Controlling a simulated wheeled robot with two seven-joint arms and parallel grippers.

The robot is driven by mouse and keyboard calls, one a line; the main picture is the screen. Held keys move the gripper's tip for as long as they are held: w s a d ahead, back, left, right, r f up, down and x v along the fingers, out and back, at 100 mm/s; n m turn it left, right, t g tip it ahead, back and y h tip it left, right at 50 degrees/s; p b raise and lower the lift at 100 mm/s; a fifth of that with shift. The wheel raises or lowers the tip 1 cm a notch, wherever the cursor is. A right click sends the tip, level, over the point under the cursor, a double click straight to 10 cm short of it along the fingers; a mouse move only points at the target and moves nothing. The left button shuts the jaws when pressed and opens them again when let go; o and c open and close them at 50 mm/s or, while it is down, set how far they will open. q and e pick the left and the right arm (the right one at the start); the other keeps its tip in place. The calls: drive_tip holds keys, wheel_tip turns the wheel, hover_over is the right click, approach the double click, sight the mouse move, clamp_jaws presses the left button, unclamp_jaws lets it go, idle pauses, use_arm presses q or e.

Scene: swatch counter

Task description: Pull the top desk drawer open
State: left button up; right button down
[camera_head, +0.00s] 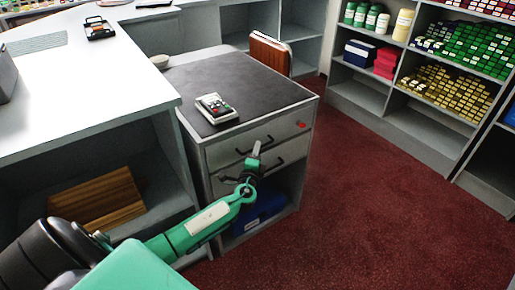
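The grey desk unit (310,97) has a dark top and two drawers above an open shelf. The top drawer (282,128) has a pale front, a dark bar handle (267,140) and a small red mark near its right end. It looks flush with the frame. A second drawer (296,148) with a similar handle is below it. My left gripper (255,150) is in front of the drawer fronts, close to the top handle's left part. Whether it touches the handle, and whether its fingers are apart, I cannot tell. My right gripper is out of view.
A blue box (258,212) sits under the drawers. Red carpet (360,200) to the right is clear.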

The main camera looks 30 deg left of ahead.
use_arm(q)
drive_tip(key=shift+x, duration=1)
clamp_jaws()
drive_tip(key=shift+d, duration=0.15)
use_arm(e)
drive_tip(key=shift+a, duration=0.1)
